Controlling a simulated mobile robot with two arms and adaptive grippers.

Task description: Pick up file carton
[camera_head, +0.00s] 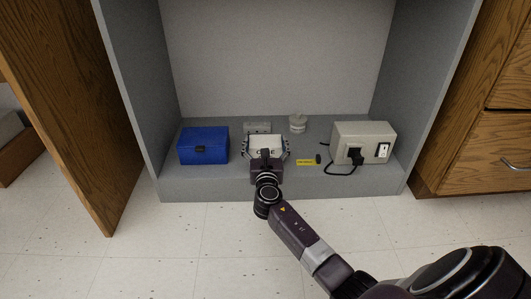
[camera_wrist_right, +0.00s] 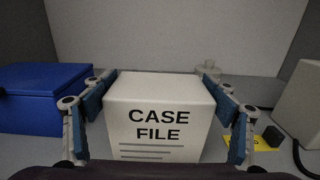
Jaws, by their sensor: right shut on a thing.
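The file carton (camera_head: 265,143) is a white box in the middle of the grey cabinet's floor. In the right wrist view the carton (camera_wrist_right: 158,108) fills the centre, with "CASE FILE" printed on its front. My right gripper (camera_head: 266,147) reaches in from the front, and its fingers (camera_wrist_right: 158,100) lie along the left and right sides of the carton, shut on it. The carton looks upright; whether its base touches the shelf cannot be told. My left gripper is not in view.
A blue box (camera_head: 203,146) stands left of the carton. A beige power box (camera_head: 363,143) with a black plug and cord stands right. A yellow label (camera_head: 306,162), a white round object (camera_head: 298,123) and a grey block (camera_head: 257,128) are nearby. Cabinet walls flank both sides.

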